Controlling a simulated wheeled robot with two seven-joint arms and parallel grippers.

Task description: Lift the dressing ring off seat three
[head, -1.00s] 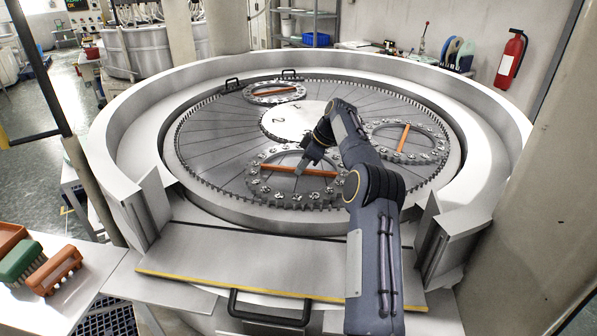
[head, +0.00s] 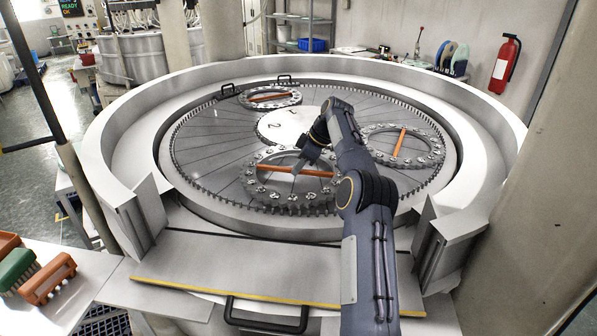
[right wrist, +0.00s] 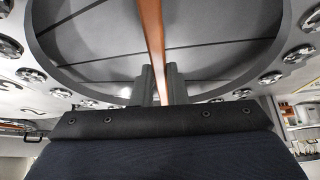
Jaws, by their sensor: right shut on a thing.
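Three toothed grey dressing rings, each with an orange crossbar, sit on the round lapping plate (head: 210,150): a front ring (head: 262,192), a right ring (head: 428,160) and a back ring (head: 293,97). In the right wrist view, both fingers (right wrist: 164,88) flank the crossbar (right wrist: 152,35). No clear gap shows under the front ring. My left gripper is out of view.
A high pale wall (head: 120,125) curves around the plate, open at the front. A yellow-edged ledge (head: 235,265) and black handle (head: 267,318) lie before it. Brushes (head: 48,278) stand on the left table. Small black handles (head: 227,90) are near the back ring.

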